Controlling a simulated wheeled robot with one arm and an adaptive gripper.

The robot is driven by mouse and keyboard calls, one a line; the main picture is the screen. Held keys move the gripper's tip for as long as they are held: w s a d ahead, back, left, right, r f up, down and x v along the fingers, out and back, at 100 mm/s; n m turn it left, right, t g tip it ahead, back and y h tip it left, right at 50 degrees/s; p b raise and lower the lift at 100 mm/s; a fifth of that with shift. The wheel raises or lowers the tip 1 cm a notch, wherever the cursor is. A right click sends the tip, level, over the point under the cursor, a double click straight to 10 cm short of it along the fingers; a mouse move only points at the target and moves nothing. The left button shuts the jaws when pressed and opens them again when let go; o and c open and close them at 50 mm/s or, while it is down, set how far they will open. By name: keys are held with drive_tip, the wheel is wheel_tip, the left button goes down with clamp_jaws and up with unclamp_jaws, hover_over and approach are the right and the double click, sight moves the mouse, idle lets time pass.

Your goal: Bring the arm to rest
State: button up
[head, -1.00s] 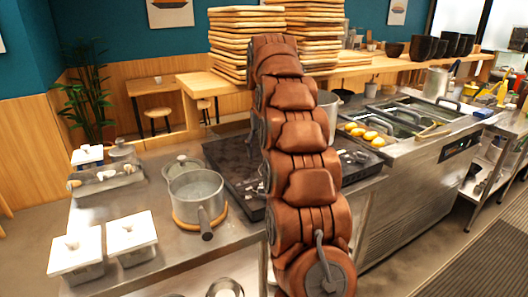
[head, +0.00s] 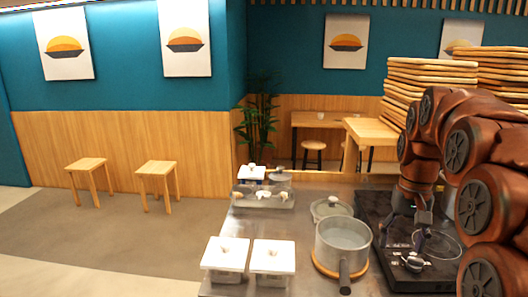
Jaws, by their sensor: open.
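My arm, in reddish-brown segments, arches over the right side of the head view. Its end points down to my gripper (head: 418,240), above or close to the black stove top (head: 374,212). The gripper is open, and I see nothing held in it. A round, glassy or thin-rimmed thing (head: 445,258) shows beside the fingers; I cannot tell whether they touch it. The fingers are small and dark, so their exact height over the stove is unclear. My arm hides part of the stove.
A grey pot (head: 342,240) on a wooden ring stands left of the stove, with a glass lid (head: 330,208) behind it. Two white-lidded containers (head: 226,255) (head: 273,258) sit at the counter's front left. A condiment tray (head: 263,198) and stacked wooden trays (head: 425,82) stand behind.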

drive_tip(key=s+a+f+n+p, duration=0.1)
drive_tip(key=s+a+f, duration=0.2)
drive_tip(key=s, duration=0.6)
drive_tip(key=s+a+f+n+p, duration=0.1)
drive_tip(key=s+a+f, duration=0.2)
drive_tip(key=s, duration=0.7)
drive_tip(key=s+a+f+n+g, duration=0.1)
drive_tip(key=s+a+f, duration=0.2)
drive_tip(key=s+a, duration=0.3)
drive_tip(key=s, duration=0.4)
drive_tip(key=shift+s+f+p, duration=0.15)
drive_tip(key=shift+f+p, duration=0.05)
drive_tip(key=shift+p, duration=0.2)
